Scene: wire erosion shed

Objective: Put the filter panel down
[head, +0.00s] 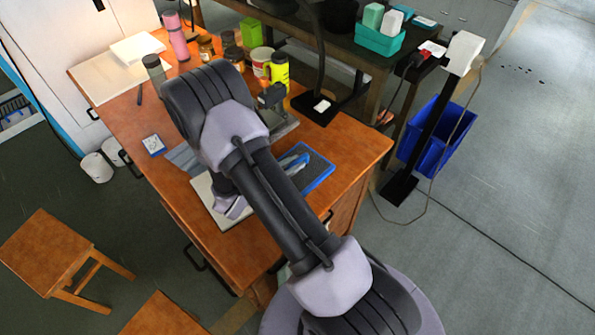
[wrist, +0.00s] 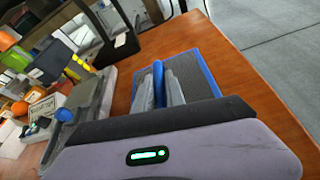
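The filter panel is a flat dark mesh panel with a blue frame. It is on or just above the right part of the wooden desk, partly behind my arm in the head view (head: 320,172). In the wrist view the panel (wrist: 203,68) lies flat ahead of my gripper. My gripper (wrist: 160,85) has its two grey fingers on either side of a raised blue part of the panel, and looks shut on it. Whether the panel's underside touches the desk cannot be told. My arm hides most of the gripper in the head view.
A grey device (head: 284,124) stands close behind the panel, and a black lamp base (head: 312,110) lies beyond it. A yellow bottle (head: 278,72) and several jars stand farther back. Bare desk (head: 352,142) shows right of the panel. A stool (head: 45,250) stands at left.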

